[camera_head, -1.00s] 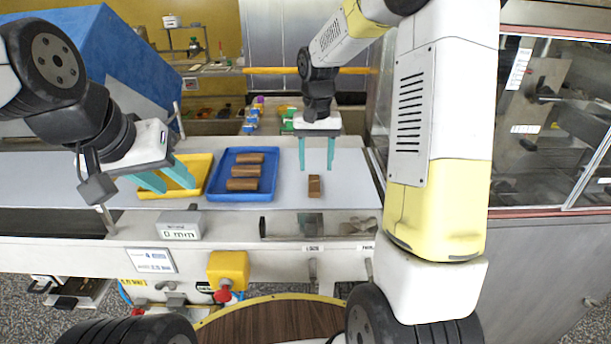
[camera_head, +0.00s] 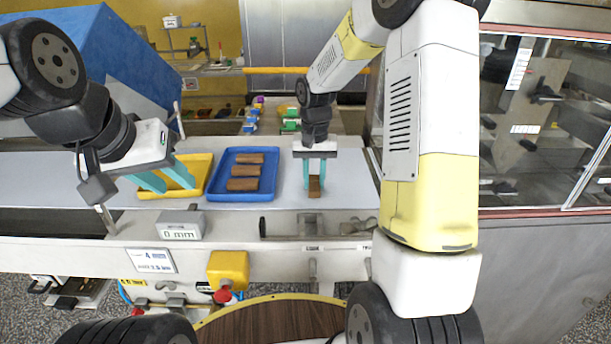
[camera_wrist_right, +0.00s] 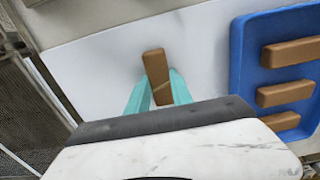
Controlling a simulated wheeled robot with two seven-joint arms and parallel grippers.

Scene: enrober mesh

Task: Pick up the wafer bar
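The wafer bar (camera_head: 314,187) is a small brown block on the pale belt, right of the blue tray. My right gripper (camera_head: 314,183) points down over it, with one teal finger on each side of the bar, close against it. The right wrist view also shows the bar (camera_wrist_right: 156,68) between the two fingers (camera_wrist_right: 160,88), slightly tilted relative to them. The bar appears to rest on the belt still. My left gripper (camera_head: 167,181) is open and empty above the yellow tray (camera_head: 205,173).
The blue tray (camera_head: 271,190) holds several similar brown bars (camera_head: 243,184). A grey display box (camera_head: 181,226) and a metal rail (camera_head: 290,228) lie along the front edge. A glass-fronted cabinet (camera_head: 545,130) stands at right. The belt between tray and bar is clear.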

